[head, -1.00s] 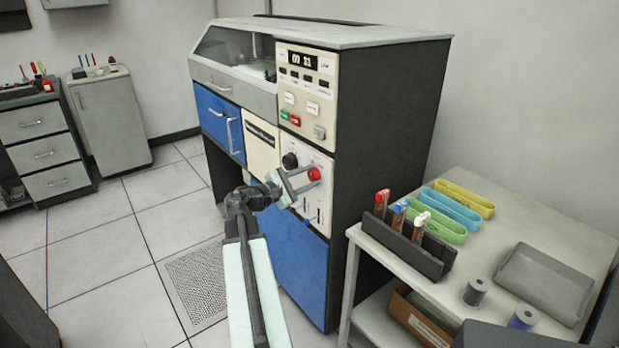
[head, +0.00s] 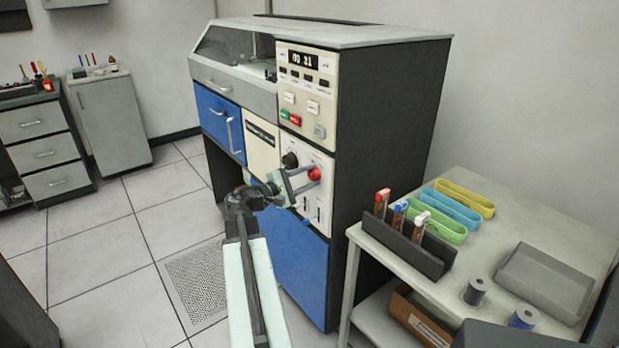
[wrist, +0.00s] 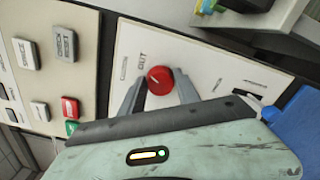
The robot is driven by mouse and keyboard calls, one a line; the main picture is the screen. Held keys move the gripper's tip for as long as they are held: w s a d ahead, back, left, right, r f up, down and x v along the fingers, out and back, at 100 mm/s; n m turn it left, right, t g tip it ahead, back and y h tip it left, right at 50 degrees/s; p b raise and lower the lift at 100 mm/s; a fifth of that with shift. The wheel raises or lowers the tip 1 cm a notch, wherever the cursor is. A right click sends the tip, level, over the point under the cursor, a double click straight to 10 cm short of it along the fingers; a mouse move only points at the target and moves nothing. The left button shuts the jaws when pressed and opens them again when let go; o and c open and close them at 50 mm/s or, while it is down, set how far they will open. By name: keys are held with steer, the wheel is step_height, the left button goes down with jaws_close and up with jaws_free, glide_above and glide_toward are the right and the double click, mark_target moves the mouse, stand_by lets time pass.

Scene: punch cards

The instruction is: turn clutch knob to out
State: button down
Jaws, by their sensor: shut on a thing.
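The clutch knob (head: 314,174) is red and round and sits on the cream lower panel of the punch machine. In the wrist view the knob (wrist: 160,80) stands between my two grey fingers, with a small pale mark on its face. The word OUT is printed on the panel beside it. My gripper (head: 306,179) is shut on the knob, and it also shows in the wrist view (wrist: 159,92). The lower part of the panel near the knob is partly hidden by my gripper.
A black knob (head: 290,160) sits just left of the red one. Green and red buttons (head: 290,118) are above. A side table (head: 495,268) stands close on the right, with a tube rack (head: 408,247) and a tray (head: 545,283). The floor at left is clear.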

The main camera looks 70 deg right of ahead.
steer(key=shift+s+a+f, duration=0.1)
steer(key=shift+s, duration=0.05)
steer(key=c, duration=0.9)
jaws_free()
steer(key=v, duration=0.8)
